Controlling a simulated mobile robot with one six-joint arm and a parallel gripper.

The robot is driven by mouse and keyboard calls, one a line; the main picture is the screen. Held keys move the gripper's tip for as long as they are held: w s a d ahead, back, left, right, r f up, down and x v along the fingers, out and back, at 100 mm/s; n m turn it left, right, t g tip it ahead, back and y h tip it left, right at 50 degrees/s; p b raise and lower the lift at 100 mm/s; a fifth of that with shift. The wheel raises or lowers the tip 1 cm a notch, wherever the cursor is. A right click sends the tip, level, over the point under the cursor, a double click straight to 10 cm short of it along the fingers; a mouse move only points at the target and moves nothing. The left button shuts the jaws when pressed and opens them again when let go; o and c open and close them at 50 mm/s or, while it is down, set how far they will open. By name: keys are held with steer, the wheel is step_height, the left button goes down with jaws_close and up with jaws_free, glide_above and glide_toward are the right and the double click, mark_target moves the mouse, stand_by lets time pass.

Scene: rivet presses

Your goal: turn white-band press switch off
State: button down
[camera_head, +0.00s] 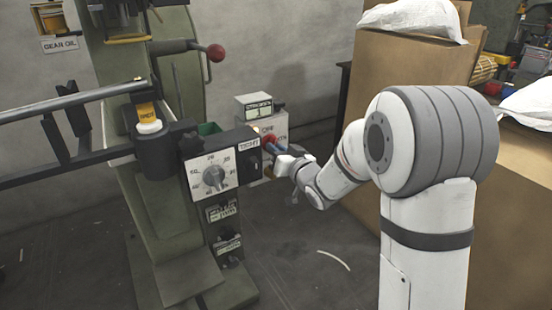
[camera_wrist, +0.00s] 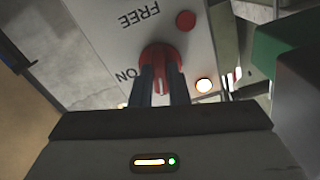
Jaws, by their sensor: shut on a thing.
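The switch is a red knob (camera_wrist: 160,58) on a white control box (camera_head: 276,129). In the wrist view the panel (camera_wrist: 95,50) carries the upside-down words FREE, above the knob, and ON, at its lower left. My gripper (camera_wrist: 162,84) has its two blue fingers on either side of the knob's grip and is shut on it. The grip lies nearly upright between the fingers; which label it points to I cannot tell. In the head view my gripper (camera_head: 272,146) reaches the box from the right, hiding most of the knob. The green press (camera_head: 135,190) stands left of the box.
A red button (camera_wrist: 186,21) and a lit lamp (camera_wrist: 204,86) sit near the knob. A grey dial (camera_head: 214,177) is on a box to the left. A red-ball lever (camera_head: 216,53) juts from the press. Cardboard boxes (camera_head: 400,65) stand behind my arm.

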steer(key=shift+n+b, duration=1.15)
steer(key=shift+n, duration=0.45)
steer(key=shift+r, duration=0.1)
steer(key=c, duration=1.4)
jaws_free()
steer(key=p+v, duration=0.2)
steer(key=v, duration=0.6)
